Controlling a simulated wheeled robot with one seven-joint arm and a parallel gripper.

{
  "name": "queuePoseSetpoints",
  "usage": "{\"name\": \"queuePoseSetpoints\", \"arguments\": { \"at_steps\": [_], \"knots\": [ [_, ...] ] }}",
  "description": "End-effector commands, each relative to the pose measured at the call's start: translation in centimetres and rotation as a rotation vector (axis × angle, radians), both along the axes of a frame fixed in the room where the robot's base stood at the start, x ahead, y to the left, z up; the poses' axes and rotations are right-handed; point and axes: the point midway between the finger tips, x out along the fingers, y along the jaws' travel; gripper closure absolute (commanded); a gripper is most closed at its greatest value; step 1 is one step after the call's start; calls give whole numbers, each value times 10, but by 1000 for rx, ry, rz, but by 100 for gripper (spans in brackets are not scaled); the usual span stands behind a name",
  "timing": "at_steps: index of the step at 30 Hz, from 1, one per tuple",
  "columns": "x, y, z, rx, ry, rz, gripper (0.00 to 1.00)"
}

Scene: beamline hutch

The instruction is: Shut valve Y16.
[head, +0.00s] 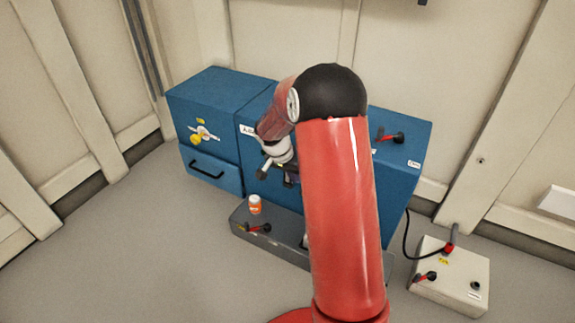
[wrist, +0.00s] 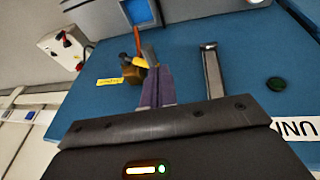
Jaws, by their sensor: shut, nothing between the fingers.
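My gripper (head: 291,180) is in front of the middle blue cabinet, partly covered by my arm in the head view. In the wrist view its purple fingers (wrist: 157,78) are shut together and empty. Their tips are right beside a brass valve (wrist: 131,74) with a yellow-orange handle on the blue panel; I cannot tell whether they touch it. A yellow tag (wrist: 110,81) sits left of this valve, too small to read, so I cannot confirm that it is Y16. My arm hides most of that panel in the head view.
A yellow-handled valve (head: 197,138) is on the left blue cabinet. A red lever (head: 390,137) is on the blue cabinet's right part. An orange-and-white jar (head: 255,204) and another red lever (head: 258,228) are on the low grey box. A white box (head: 455,284) stands right.

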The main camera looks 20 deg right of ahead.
Motion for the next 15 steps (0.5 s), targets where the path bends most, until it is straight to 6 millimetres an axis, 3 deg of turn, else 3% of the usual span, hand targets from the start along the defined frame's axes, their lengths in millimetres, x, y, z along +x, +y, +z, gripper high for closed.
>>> {"name": "queuePoseSetpoints", "arguments": {
  "at_steps": [6,15],
  "knots": [
    [-10,-7,-20,1,0,0,100],
    [-11,-8,-23,1,-1,0,100]
  ]
}}
